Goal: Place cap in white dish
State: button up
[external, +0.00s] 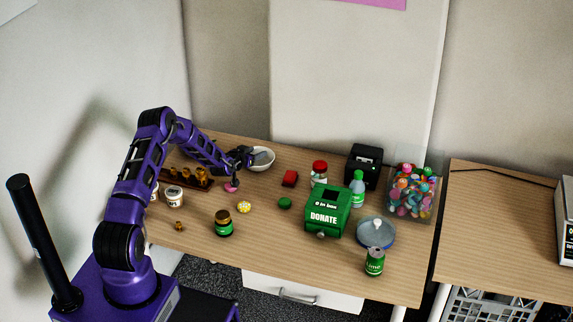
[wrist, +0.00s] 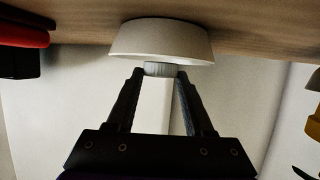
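The white dish (external: 264,160) stands near the back of the wooden table, left of centre. In the wrist view, which looks upside down, the white dish (wrist: 158,38) fills the top middle. A small grey ribbed cap (wrist: 158,69) sits between my fingertips, at the dish's rim as seen here. My gripper (wrist: 160,74) appears shut on this cap, with a fingertip at each side of it. In the external view my gripper (external: 246,156) is at the dish's left side, and the cap cannot be made out there.
A wooden rack (external: 190,179) with small bottles stands left of my gripper. A pink item (external: 231,188) lies below it. A green donation box (external: 327,211), jars and bottles stand farther right and in front.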

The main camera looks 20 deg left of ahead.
jog(key=o, duration=0.4)
dwell(0.3)
notch_tip(320, 180, up, 7)
jog(key=shift+f+p, duration=0.1)
jog(key=shift+p, duration=0.95)
